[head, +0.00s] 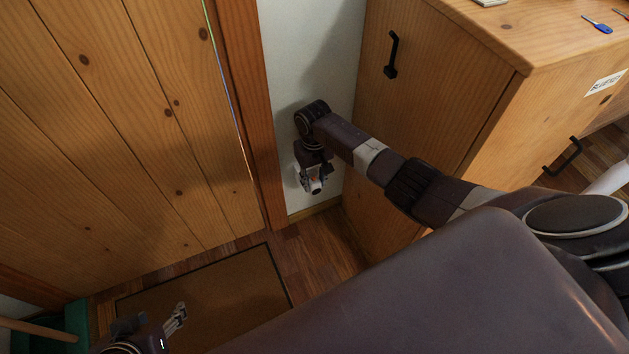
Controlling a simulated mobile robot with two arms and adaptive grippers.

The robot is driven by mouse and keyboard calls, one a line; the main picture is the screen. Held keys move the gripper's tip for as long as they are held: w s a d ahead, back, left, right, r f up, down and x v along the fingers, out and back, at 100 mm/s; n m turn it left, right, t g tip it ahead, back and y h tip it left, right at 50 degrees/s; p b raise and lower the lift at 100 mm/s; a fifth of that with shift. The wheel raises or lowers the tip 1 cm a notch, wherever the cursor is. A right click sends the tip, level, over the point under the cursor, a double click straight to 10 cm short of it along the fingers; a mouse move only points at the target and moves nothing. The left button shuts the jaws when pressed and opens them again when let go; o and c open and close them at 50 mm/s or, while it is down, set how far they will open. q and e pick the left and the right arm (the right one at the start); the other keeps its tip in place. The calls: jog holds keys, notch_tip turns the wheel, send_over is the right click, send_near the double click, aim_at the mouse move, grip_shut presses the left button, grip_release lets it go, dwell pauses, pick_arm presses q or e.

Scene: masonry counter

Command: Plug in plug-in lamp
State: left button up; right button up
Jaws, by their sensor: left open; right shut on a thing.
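My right gripper (314,181) hangs at the end of the arm that reaches in from the right, close to the white wall strip. It is shut on a small pale thing, which seems to be the plug-in lamp (317,187). The gripper hides most of it, and I cannot tell whether it touches the wall. A pale patch (297,175) shows on the wall just left of the gripper; it may be a socket plate, but it is mostly covered. My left gripper (178,316) is open and empty at the bottom left, above the floor mat.
A wooden cabinet (430,85) with black handles stands right of the wall strip (305,60). A blue-handled tool (598,25) lies on its top. A wooden plank door (120,130) fills the left. A brown mat (225,290) lies on the wooden floor.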

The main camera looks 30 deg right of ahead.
pick_arm(q)
jog(key=shift+w+d+r, duration=0.1)
jog(key=shift+w+d, duration=0.05)
jog(key=shift+w, duration=0.1)
pick_arm(e)
jog(key=shift+w, duration=0.1)
pick_arm(q)
jog(key=shift+w, duration=0.1)
jog(key=shift+w+d+r+t, duration=0.1)
jog(key=shift+w+r+t, duration=0.1)
jog(key=shift+t, duration=0.1)
pick_arm(e)
jog(key=shift+w, duration=0.1)
pick_arm(q)
jog(key=shift+w, duration=0.1)
jog(key=shift+w+d+r+t, duration=0.2)
jog(key=shift+w+r+t, duration=0.2)
jog(key=shift+w, duration=0.3)
pick_arm(e)
jog(key=shift+w, duration=0.15)
pick_arm(q)
jog(key=shift+w+d+r+t+h+b, duration=0.15)
jog(key=shift+w+r+t+h+b, duration=0.15)
jog(key=shift+w, duration=0.25)
jog(key=shift+w+d+r+t+h+b, duration=0.1)
jog(key=shift+w+d+r+t+b, duration=0.1)
jog(key=shift+w+r, duration=0.3)
pick_arm(e)
jog(key=shift+w, duration=0.25)
